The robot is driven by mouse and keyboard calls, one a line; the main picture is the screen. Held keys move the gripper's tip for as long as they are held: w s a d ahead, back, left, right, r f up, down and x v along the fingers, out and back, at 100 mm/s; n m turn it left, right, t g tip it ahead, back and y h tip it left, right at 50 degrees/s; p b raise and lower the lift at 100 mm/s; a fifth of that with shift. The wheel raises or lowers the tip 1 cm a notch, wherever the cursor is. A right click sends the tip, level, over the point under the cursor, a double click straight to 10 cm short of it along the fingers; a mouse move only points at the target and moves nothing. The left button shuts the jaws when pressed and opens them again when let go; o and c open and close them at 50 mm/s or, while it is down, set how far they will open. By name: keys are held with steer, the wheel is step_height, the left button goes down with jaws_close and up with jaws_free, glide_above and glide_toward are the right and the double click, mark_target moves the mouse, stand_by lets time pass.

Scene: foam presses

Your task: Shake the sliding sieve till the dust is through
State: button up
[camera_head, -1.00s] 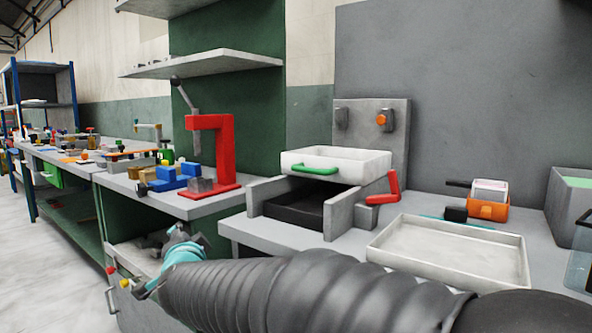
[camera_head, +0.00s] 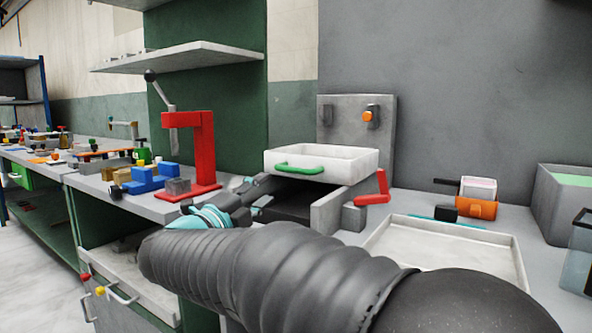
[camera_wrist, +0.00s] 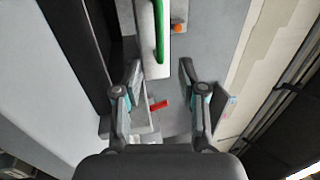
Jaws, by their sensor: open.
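The white sliding sieve (camera_head: 340,171) is a shallow tray with a green handle (camera_head: 298,168) on its front. It sits above a dark recess (camera_head: 288,207) between grey side walls. My gripper (camera_head: 256,188) is open and empty, just left of and below the handle, apart from it. In the wrist view the green handle (camera_wrist: 159,32) and the sieve's white edge (camera_wrist: 146,38) lie beyond the open fingers (camera_wrist: 160,68), roughly in line with the gap. My arm hides part of the recess and bench. Dust inside the sieve cannot be made out.
A red crank (camera_head: 374,190) stands right of the sieve. A shallow pale tray (camera_head: 392,260) lies on the bench in front. A red press (camera_head: 203,150) and blue blocks (camera_head: 147,181) are at left. An orange box (camera_head: 478,206) and grey bin (camera_head: 560,215) are at right.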

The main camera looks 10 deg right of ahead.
mark_target(291, 171)
steer(key=p+x, duration=0.1)
steer(key=x, duration=1.1)
steer(key=shift+p, duration=0.35)
jaws_close()
